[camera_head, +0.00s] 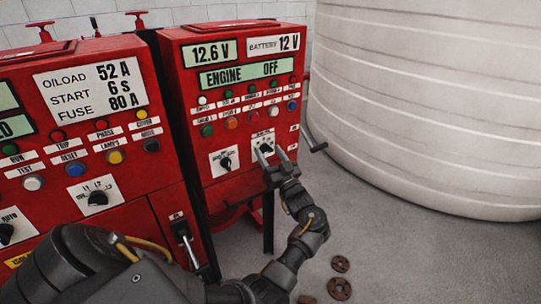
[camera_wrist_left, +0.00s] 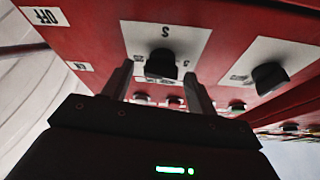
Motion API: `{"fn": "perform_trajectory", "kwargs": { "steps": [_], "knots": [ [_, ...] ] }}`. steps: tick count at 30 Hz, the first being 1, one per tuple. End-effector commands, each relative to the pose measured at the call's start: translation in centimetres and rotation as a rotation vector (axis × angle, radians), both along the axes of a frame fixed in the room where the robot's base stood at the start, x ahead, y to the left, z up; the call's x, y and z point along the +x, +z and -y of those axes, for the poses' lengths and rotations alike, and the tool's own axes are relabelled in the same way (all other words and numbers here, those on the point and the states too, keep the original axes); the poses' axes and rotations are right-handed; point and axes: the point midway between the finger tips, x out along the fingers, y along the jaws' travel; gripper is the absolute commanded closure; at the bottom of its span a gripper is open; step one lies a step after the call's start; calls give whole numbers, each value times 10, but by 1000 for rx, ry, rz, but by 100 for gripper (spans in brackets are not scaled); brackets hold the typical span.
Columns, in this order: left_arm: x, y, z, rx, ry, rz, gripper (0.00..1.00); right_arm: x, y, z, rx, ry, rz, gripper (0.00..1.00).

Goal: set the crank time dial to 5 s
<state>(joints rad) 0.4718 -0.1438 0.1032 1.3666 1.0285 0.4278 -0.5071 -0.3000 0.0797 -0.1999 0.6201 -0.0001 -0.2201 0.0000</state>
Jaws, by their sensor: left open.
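The right red cabinet (camera_head: 200,97) carries two black dials on white plates. My left gripper (camera_head: 274,153) is at the right-hand dial (camera_head: 265,149), fingers pointing at the panel, open. In the left wrist view this dial (camera_wrist_left: 160,65) shows upside down, with an S on its plate, between the tips of my left gripper (camera_wrist_left: 160,88). I cannot tell whether the fingers touch it. The other dial (camera_head: 226,162) is to its left and also shows in the wrist view (camera_wrist_left: 269,78). The small scale marks are hard to read. My right gripper is not in view.
The left red cabinet (camera_head: 150,184) has its own dials and buttons. A display (camera_head: 245,74) on the right cabinet reads ENGINE OFF. A large white tank (camera_head: 430,100) stands at right. A crank-like handle (camera_head: 317,147) juts from the cabinet's right side. Rusty discs (camera_head: 340,264) lie on the floor.

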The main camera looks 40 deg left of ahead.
Motion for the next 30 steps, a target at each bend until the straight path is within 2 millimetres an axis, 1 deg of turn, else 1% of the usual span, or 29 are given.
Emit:
{"fn": "perform_trajectory", "kwargs": {
  "steps": [4,8,14,28,29,30],
  "knots": [
    [0,2,0,4,0,-12,42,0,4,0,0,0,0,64],
    [-1,6,-1,21,0,-65,42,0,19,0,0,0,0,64],
    [-1,11,-1,71,0,-229,42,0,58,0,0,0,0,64],
    [-3,12,-1,213,0,-700,42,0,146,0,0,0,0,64],
    [-8,-4,8,207,-4,-693,42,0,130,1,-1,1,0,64],
    [-13,-9,15,206,-4,-688,42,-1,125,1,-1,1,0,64]
  ]
}}
